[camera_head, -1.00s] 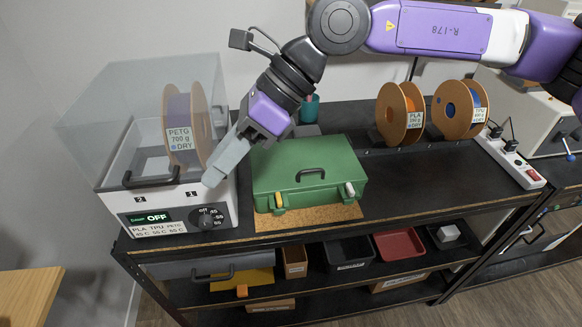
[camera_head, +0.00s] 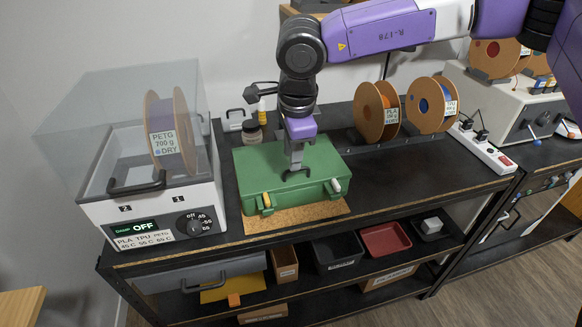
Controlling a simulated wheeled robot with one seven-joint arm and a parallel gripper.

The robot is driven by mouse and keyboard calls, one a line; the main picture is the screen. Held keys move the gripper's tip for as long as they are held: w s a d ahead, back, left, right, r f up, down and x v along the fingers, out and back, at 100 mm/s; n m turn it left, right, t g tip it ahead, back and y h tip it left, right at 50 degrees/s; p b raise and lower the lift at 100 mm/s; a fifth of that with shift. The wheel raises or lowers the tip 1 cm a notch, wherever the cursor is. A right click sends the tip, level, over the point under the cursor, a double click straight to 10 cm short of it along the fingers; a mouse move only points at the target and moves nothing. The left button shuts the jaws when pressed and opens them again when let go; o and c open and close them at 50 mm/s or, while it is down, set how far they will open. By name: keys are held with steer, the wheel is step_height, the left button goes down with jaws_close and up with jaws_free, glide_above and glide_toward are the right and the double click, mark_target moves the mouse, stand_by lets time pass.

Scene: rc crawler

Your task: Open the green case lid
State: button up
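The green case (camera_head: 255,172) sits shut on a cork mat (camera_head: 300,217) on the black bench top. Its lid is down, with a dark handle (camera_head: 283,178) on top. An orange-yellow latch (camera_head: 266,201) is at the front left and a whitish latch (camera_head: 336,185) at the front right; whether they are fastened is unclear. My gripper (camera_head: 297,168) points down over the middle of the lid, at or just above the handle, partly covering it. I cannot tell whether it touches the handle or how far apart its fingers are.
A filament dryer (camera_head: 160,205) with a clear cover stands close left of the case. Spools (camera_head: 368,112) and a power strip (camera_head: 485,150) are to the right. A small jar (camera_head: 252,133) stands behind the case. Bench top right of the case is clear.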

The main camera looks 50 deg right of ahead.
mark_target(291, 181)
steer(key=f, duration=0.2)
steer(key=f+b, duration=0.1)
steer(key=shift+w+d+f, duration=0.25)
jaws_close()
steer(key=shift+r, duration=0.1)
stand_by(1.1)
